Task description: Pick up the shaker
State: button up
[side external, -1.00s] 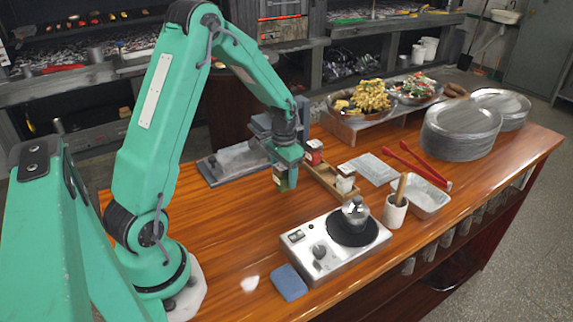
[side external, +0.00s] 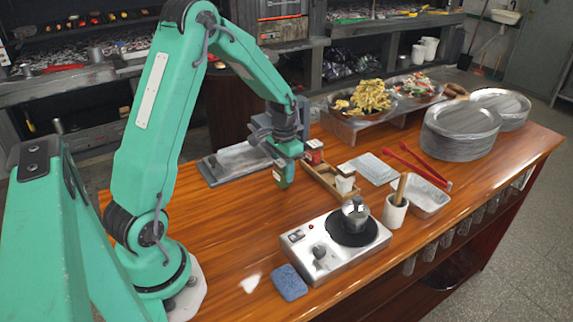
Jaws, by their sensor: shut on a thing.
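My gripper (side external: 284,178) points down beside the wooden caddy (side external: 322,181) and is shut on a small shaker (side external: 276,175). Only a pale, label-like sliver of the shaker shows at the left of the green fingers, which hide most of it. I cannot tell whether its bottom touches the table. Two other small jars stand in the caddy: one with a red top (side external: 314,152) and one with a whitish body (side external: 345,181).
A hot plate (side external: 312,258) with a metal pot (side external: 355,212) stands at the front, with a blue sponge (side external: 289,282) beside it. Red tongs (side external: 415,163) and stacked plates (side external: 458,140) are at the right. The wood left of the hot plate is mostly clear.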

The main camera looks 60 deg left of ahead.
jog(key=r, duration=0.1)
jog(key=d+r, duration=0.1)
jog(key=r, duration=0.1)
jog(key=shift+r, duration=0.25)
jog(key=s+d+r, duration=0.1)
jog(key=d+r, duration=0.5)
jog(key=d, duration=0.4)
jog(key=shift+s+d+r, duration=0.15)
jog(key=shift+s+d, duration=0.15)
jog(key=shift+w, duration=0.1)
jog(key=w+a, duration=0.4)
jog(key=w, duration=0.3)
jog(key=w+a+f+m, duration=0.1)
jog(key=w+a, duration=0.3)
jog(key=w, duration=0.4)
jog(key=shift+w+f, duration=0.2)
jog(key=shift+f, duration=0.05)
jog(key=shift+a+f, duration=0.1)
jog(key=shift+f, duration=3.95)
